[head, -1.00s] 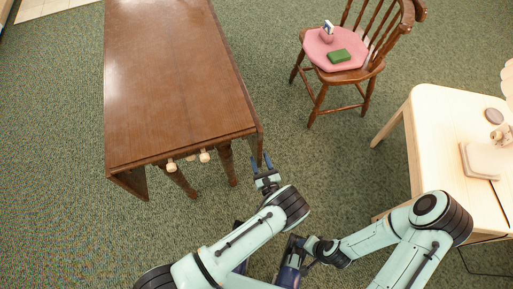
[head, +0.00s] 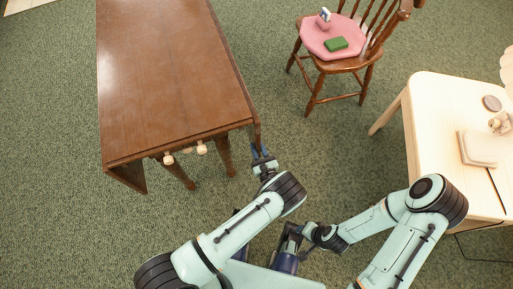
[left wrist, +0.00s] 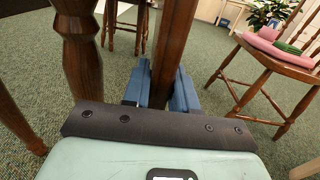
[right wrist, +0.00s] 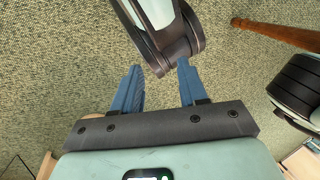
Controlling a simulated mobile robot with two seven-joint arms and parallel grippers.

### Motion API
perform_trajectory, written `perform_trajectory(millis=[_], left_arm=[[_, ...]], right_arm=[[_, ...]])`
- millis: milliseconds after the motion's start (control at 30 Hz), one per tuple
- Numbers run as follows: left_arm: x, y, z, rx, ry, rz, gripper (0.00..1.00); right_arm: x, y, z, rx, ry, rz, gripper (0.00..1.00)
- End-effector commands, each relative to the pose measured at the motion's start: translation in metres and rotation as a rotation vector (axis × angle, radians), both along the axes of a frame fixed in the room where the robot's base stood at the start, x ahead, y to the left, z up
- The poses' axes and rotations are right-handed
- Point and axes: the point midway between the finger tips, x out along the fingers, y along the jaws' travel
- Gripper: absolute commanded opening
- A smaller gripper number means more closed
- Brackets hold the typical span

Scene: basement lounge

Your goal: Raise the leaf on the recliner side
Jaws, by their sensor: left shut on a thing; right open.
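The brown drop-leaf table (head: 170,70) stands at the left of the head view. Its right leaf (head: 256,132) hangs down, seen nearly edge-on; it also shows as a dark upright board in the left wrist view (left wrist: 174,45). My left gripper (head: 260,153) is shut on the near edge of this leaf, with a blue finger on each side of it (left wrist: 162,92). Another leaf (head: 128,176) hangs at the table's left side. My right gripper (right wrist: 158,82) is open and empty, over the carpet beside my own body. No recliner is identifiable.
Pale wooden knobs (head: 202,149) stick out of the table's near end. A wooden chair with a pink cushion (head: 330,38) and a green book (head: 336,43) stands to the right. A light wooden desk (head: 435,110) is at far right. Carpet is clear between table and chair.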

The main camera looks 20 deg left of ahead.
Motion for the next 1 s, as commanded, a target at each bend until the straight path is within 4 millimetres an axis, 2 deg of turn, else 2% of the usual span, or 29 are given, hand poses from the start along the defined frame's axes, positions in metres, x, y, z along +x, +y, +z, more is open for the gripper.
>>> perform_trajectory(millis=[167, 367, 733, 1000], left_arm=[[0.012, -0.017, 0.001, -0.072, -0.050, -0.002, 0.00], [0.032, -0.046, 0.009, -0.204, -0.140, -0.003, 0.00], [0.071, -0.104, 0.048, -0.496, -0.338, -0.004, 0.00], [0.094, -0.137, 0.092, -0.710, -0.483, -0.005, 0.00]], right_arm=[[0.012, -0.006, -0.012, -0.016, -0.032, -0.014, 0.43], [0.035, -0.017, -0.030, -0.045, -0.090, -0.039, 0.43], [0.075, -0.038, -0.055, -0.097, -0.195, -0.080, 0.43], [0.047, -0.041, -0.077, -0.094, -0.105, -0.078, 0.43]])
